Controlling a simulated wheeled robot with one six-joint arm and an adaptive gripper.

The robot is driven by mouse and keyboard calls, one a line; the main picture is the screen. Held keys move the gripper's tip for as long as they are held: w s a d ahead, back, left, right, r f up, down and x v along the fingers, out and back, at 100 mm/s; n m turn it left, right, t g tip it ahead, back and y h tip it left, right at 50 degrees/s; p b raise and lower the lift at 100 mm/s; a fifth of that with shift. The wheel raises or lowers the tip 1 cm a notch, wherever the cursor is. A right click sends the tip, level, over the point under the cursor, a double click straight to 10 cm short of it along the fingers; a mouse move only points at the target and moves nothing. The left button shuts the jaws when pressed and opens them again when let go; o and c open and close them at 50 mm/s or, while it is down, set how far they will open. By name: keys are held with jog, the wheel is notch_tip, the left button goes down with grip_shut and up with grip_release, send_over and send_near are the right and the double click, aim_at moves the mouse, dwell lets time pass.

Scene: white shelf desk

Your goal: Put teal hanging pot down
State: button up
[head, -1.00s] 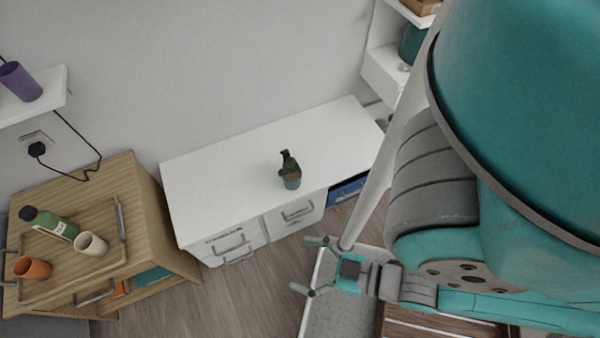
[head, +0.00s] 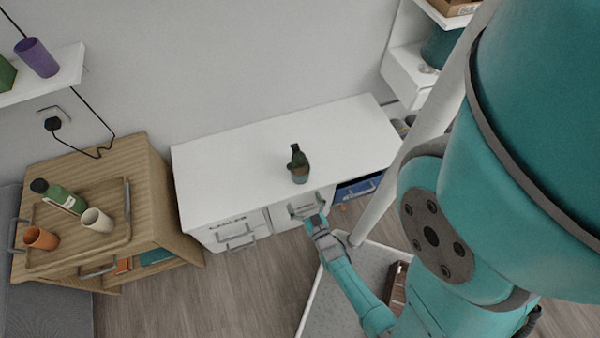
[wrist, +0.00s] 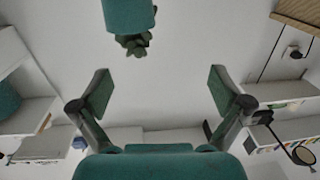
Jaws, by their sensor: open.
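The teal pot (head: 300,178) holds a dark green plant and stands upright on the white desk (head: 235,160), near its front edge. In the wrist view the pot (wrist: 128,16) is at the top edge, upside down and partly cut off, with the plant below it. My gripper (head: 314,222) is at the desk's front, just below the pot in the head view. In the wrist view my gripper (wrist: 160,92) has its two fingers spread wide with nothing between them. The pot is apart from the fingers.
A wooden cabinet (head: 165,215) stands left of the desk, with a green bottle (head: 58,196), a white cup (head: 97,221) and an orange cup (head: 41,238) on its tray. A purple cup (head: 38,58) stands on a wall shelf. The desk top around the pot is clear.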

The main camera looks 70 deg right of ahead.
jog(key=h, duration=0.1)
send_near(302, 176)
jog(key=x, duration=0.3)
jog(key=shift+m+g, duration=0.4)
jog(key=x, duration=0.4)
jog(key=shift+w+d+r, duration=0.2)
jog(key=shift+w+r, duration=0.05)
jog(key=shift+w, duration=0.1)
jog(key=shift+s+d+x, duration=0.1)
jog(key=shift+s+x, duration=0.05)
jog(key=shift+x, duration=1.4)
jog(key=shift+s+d+x, duration=0.1)
jog(key=shift+x, duration=1.45)
jog(key=shift+c, duration=0.2)
jog(key=c, duration=1.7)
jog(key=shift+o, duration=0.2)
notch_tip(302, 176, up, 10)
